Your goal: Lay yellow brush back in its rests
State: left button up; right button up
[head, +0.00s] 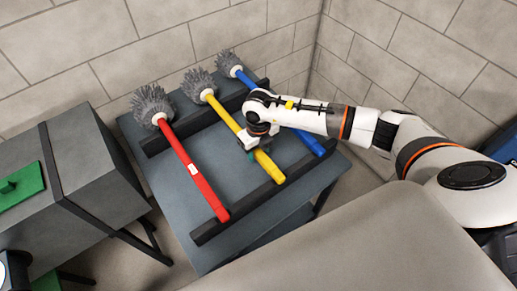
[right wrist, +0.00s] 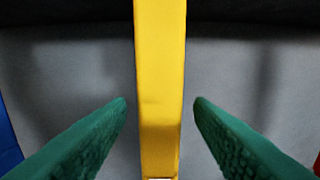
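The yellow brush (head: 229,117) has a grey bristle head and lies between the red and blue brushes. It spans the two dark rest bars, the back bar (head: 158,143) and the front bar (head: 210,230). My right gripper (head: 258,149) is over the yellow handle, between the bars. In the right wrist view its green fingers (right wrist: 160,104) are open, one on each side of the yellow handle (right wrist: 160,75), with a gap on both sides. Whether the handle sits fully down in the rests is hard to tell.
The red brush (head: 183,158) lies to the left and the blue brush (head: 300,133) to the right on the same bars. The grey table (head: 215,255) is otherwise bare. A grey duct box (head: 95,165) with a green panel (head: 22,188) stands at the left. Brick walls enclose the back.

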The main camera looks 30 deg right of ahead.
jog(key=shift+r, duration=0.1)
notch_tip(320, 180, up, 12)
jog(key=b, duration=0.3)
dwell(0.3)
